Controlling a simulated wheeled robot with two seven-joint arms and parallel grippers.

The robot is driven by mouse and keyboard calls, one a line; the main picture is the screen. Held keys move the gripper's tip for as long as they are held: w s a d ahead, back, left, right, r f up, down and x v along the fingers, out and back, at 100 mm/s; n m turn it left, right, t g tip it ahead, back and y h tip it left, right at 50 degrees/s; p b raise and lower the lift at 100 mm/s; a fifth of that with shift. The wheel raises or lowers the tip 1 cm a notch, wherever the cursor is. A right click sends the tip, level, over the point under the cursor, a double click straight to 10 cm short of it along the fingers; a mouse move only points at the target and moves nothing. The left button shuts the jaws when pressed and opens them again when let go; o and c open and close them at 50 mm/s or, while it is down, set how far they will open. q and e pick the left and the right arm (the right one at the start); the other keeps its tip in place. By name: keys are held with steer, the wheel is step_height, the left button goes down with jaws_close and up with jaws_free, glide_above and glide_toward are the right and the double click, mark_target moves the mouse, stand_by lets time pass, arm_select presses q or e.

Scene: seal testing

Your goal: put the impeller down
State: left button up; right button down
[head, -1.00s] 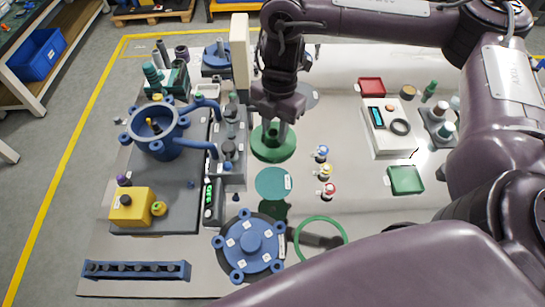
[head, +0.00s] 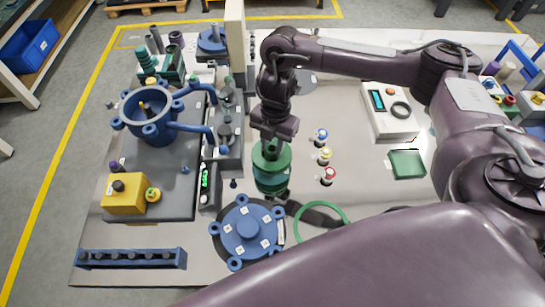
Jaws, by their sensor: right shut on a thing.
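My right gripper (head: 270,143) points down in the middle of the table, shut on the hub of a green disc-like part, which I take to be the impeller (head: 270,162). The impeller is roughly level. It appears above a round teal pad (head: 284,181), hiding most of the pad. I cannot tell whether it touches the pad or hangs just above it. My left gripper is not in view.
The blue flanged cover (head: 250,232) lies close in front, beside a green ring (head: 320,222). Small red, yellow and blue valve-like parts (head: 325,155) stand to the right. The blue pump housing (head: 147,115) is at left. A white meter box (head: 390,120) stands further right.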

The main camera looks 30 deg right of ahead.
mark_target(272, 153)
steer(key=shift+f, duration=0.75)
step_height(272, 153, down, 2)
steer(key=shift+f+b, duration=0.25)
steer(key=shift+b, duration=0.4)
steer(key=shift+f, duration=0.4)
steer(key=shift+w, duration=0.1)
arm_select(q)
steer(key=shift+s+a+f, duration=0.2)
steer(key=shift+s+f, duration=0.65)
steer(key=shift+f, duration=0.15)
arm_select(e)
steer(key=shift+f, duration=0.2)
steer(key=c, duration=1.1)
jaws_free()
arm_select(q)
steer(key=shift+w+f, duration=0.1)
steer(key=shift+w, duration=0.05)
